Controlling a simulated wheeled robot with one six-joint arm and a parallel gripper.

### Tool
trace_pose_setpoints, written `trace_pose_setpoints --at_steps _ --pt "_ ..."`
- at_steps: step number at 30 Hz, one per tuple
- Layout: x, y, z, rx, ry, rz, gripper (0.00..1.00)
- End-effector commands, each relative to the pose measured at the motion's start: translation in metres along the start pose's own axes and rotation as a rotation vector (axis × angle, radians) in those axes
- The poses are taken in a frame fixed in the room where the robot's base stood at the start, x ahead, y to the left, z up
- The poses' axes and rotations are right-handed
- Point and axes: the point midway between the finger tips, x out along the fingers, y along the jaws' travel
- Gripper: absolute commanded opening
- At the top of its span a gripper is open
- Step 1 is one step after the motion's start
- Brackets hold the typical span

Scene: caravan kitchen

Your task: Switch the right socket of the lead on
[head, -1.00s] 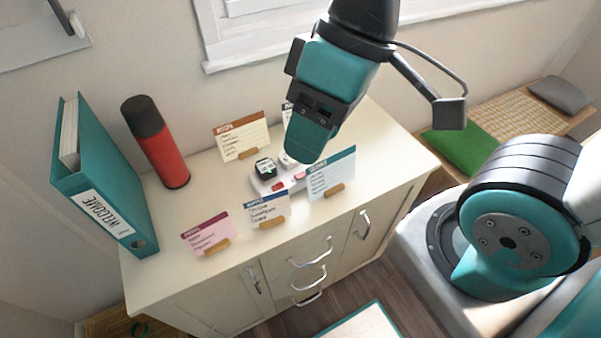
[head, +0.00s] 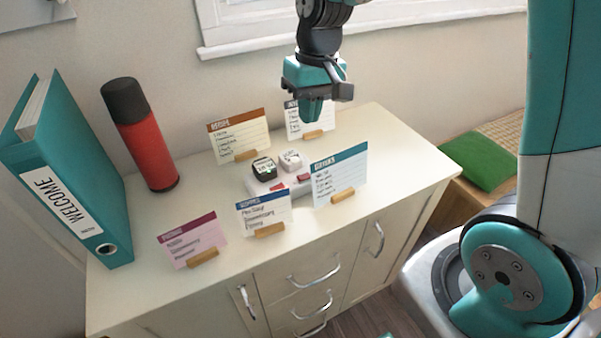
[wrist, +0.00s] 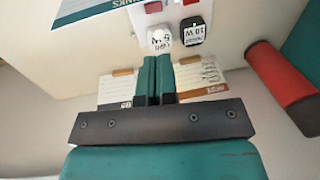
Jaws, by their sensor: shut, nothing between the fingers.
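The white lead (head: 290,185) lies on the cabinet top, partly hidden by the cards in front. A black plug (head: 264,168) sits in its left socket and a white plug (head: 290,160) in its right one. A red switch (head: 303,178) shows beside the white plug and another red switch (head: 277,188) beside the black one; I cannot tell their positions. The wrist view shows the white plug (wrist: 161,40), black plug (wrist: 193,30) and red switches upside down. My gripper (head: 311,118) is shut and empty, pointing down above the back of the cabinet, apart from the lead.
Cards in wooden holders stand around the lead: blue (head: 263,212) and teal (head: 340,175) in front, brown (head: 238,135) and another (head: 310,118) behind. A pink card (head: 192,240), red canister (head: 145,140) and teal binder (head: 75,180) stand left. The cabinet's right end (head: 405,160) is clear.

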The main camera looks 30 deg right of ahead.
Motion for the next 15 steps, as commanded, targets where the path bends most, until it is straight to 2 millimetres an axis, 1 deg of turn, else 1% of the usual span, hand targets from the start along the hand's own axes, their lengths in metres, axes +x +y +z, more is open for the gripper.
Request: trace_pose_setpoints --at_steps 5,8,11,15 --pt "0.001 -0.001 0.0 -0.002 -0.001 -0.001 0.0" --pt "0.007 -0.001 0.0 -0.002 -0.002 -0.001 0.0" --pt "0.021 -0.001 0.001 -0.003 -0.004 -0.001 0.0" --pt "0.05 -0.001 0.002 -0.003 -0.007 -0.001 0.0"
